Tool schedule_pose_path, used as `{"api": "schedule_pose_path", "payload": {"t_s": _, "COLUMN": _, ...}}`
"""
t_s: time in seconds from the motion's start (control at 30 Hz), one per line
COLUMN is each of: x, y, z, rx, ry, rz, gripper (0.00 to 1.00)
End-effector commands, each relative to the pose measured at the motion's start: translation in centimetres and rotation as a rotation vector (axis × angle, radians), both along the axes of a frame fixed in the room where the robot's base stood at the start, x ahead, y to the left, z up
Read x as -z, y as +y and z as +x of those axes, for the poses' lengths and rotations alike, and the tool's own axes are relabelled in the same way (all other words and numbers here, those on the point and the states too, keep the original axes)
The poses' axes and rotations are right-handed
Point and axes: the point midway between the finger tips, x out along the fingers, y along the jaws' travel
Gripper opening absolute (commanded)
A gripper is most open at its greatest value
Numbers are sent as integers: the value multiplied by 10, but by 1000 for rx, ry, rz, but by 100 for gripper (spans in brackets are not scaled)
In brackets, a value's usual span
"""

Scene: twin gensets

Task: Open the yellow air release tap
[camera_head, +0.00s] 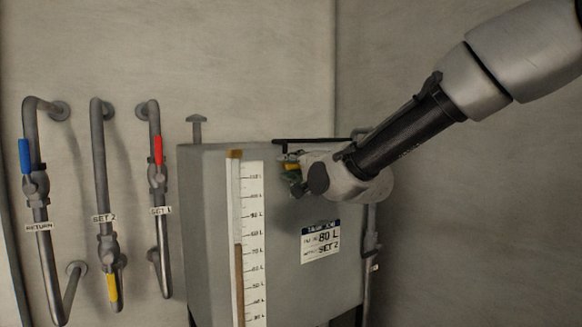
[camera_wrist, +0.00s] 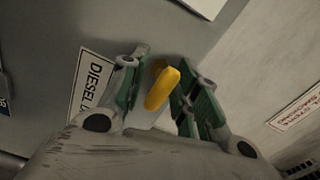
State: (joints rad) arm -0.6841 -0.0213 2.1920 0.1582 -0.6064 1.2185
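A yellow tap handle (camera_wrist: 162,88) sits in the middle of the wrist view, against the grey tank. My gripper (camera_wrist: 159,72) has its two green-padded fingers on either side of the handle, spread apart with gaps visible; I see no firm contact. In the head view my gripper (camera_head: 290,172) reaches in from the right to the upper part of the tank's front face. A small yellow patch (camera_head: 291,164) shows between the fingers there. The tap's body is mostly hidden by the gripper in the head view.
A pipe (camera_head: 371,225) runs along the tank's right side.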

Motion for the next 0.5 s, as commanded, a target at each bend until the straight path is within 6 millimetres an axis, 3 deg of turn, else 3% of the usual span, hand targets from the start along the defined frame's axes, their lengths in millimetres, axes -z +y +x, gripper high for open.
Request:
{"api": "schedule_pose_path", "payload": {"t_s": 0.3, "x": 0, "y": 2, "z": 4, "rx": 0, "ry": 0, "rz": 0, "gripper": 31}}
{"api": "schedule_pose_path", "payload": {"t_s": 0.47, "x": 0, "y": 2, "z": 3, "rx": 0, "ry": 0, "rz": 0, "gripper": 2}}
{"api": "schedule_pose_path", "payload": {"t_s": 0.5, "x": 0, "y": 2, "z": 3, "rx": 0, "ry": 1, "rz": -1, "gripper": 0}}
